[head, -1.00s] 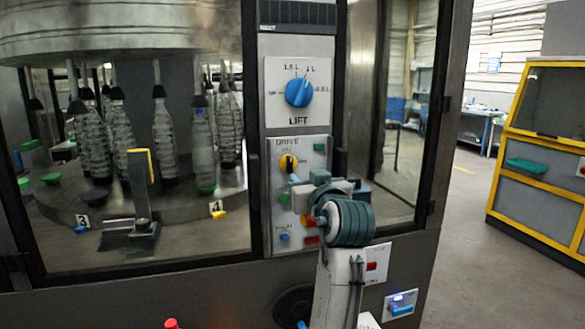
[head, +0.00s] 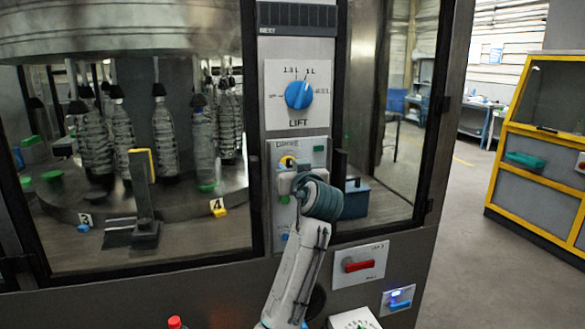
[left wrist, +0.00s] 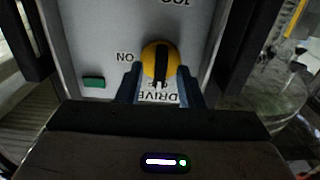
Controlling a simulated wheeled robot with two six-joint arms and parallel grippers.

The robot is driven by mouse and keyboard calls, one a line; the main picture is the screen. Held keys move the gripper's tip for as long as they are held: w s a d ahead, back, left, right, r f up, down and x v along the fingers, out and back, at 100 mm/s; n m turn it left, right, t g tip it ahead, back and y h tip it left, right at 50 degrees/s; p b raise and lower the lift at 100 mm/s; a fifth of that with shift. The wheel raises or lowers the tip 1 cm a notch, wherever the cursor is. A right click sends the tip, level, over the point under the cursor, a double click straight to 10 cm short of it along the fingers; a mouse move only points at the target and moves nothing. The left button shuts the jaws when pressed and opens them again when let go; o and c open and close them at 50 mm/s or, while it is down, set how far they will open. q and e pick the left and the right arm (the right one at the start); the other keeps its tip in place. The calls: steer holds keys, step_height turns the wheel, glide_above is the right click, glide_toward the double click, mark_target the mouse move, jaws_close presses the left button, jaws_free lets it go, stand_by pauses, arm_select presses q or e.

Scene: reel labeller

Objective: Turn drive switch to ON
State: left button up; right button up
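The drive switch (left wrist: 160,60) is a yellow round knob with a black bar, on the light panel. It appears upside down in the left wrist view, with the bar about upright and the ON mark beside the knob on the left. In the head view the knob (head: 287,161) shows just above my wrist. My left gripper (left wrist: 160,86) is open. Its blue fingers stand either side of the knob's near part, over the DRIVE lettering; I cannot tell whether they touch it. My wrist hides the gripper and lower panel in the head view. My right gripper is not in view.
The blue LIFT knob (head: 299,95) is above the drive panel. A green rectangle (left wrist: 94,82) lies near ON. Below right are a red handle (head: 363,265) and a blue switch (head: 401,303). Glass windows flank the panel; bottles (head: 164,140) stand behind the left one.

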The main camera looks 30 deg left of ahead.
arm_select(q)
jaws_close()
steer(key=shift+m, duration=0.3)
steer(key=shift+w+d+f+m+p, duration=0.1)
steer(key=shift+m+p, duration=3.6)
steer(key=shift+m, duration=0.65)
steer(key=shift+w+d+f+m+p, duration=0.1)
steer(key=shift+m+p, duration=3.55)
steer(key=shift+m, duration=0.7)
